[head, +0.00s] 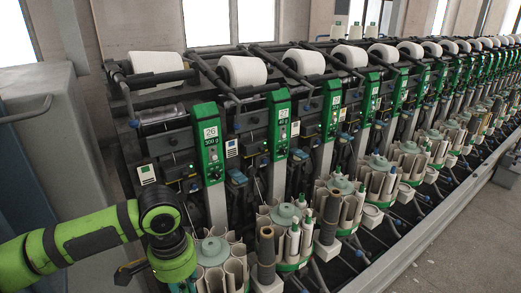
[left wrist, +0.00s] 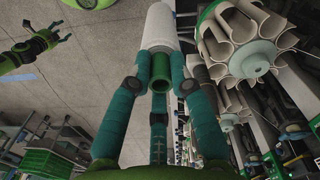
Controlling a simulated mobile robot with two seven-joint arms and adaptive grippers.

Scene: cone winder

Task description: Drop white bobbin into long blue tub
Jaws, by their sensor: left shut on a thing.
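In the left wrist view, the white bobbin (left wrist: 160,28) points away from me, with its green tube end (left wrist: 160,70) toward my palm. My left gripper (left wrist: 161,86) is shut on this tube end with its teal fingers. In the head view, my left arm comes in at the lower left, and its gripper and the bobbin are not clearly seen. My right gripper (left wrist: 40,43) shows small at the upper left of the left wrist view, fingers spread and empty. I cannot make out a long blue tub in either view.
The winder's row of green numbered units (head: 210,143) runs to the right, with white yarn cones (head: 243,71) on top. A round magazine of tubes (left wrist: 248,40) is close right of the bobbin. A green crate (left wrist: 45,162) is at lower left. Open floor (left wrist: 95,70) lies left.

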